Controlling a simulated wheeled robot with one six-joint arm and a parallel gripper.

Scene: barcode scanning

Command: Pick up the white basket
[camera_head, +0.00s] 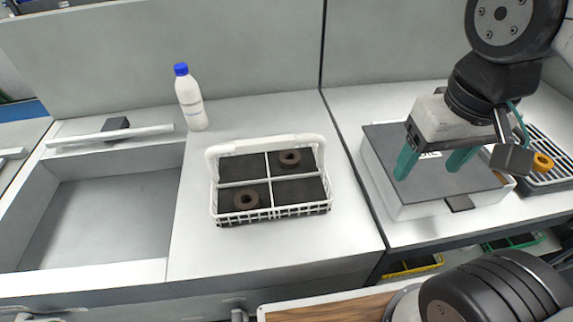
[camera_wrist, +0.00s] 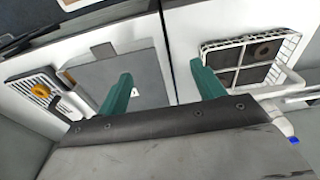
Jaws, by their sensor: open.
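The white basket (camera_head: 214,200) stands upright on the white counter in the middle of the head view. It has a raised white handle (camera_head: 265,143) along its back side and dividers making dark-floored compartments. The basket (camera_wrist: 203,57) also shows at the right of the wrist view. My gripper (camera_head: 430,168) is open and empty, with green fingers pointing down over the grey-topped box, well to the right of the basket. The fingers (camera_wrist: 163,90) also show in the wrist view, apart from the basket.
A white bottle with a blue cap (camera_head: 190,100) stands behind the basket to the left. A grey sink (camera_head: 110,215) is sunk at the left. A grey-topped white box (camera_head: 410,208) is under my gripper. A tray with an orange ring (camera_head: 542,162) is at far right. Counter around the basket is clear.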

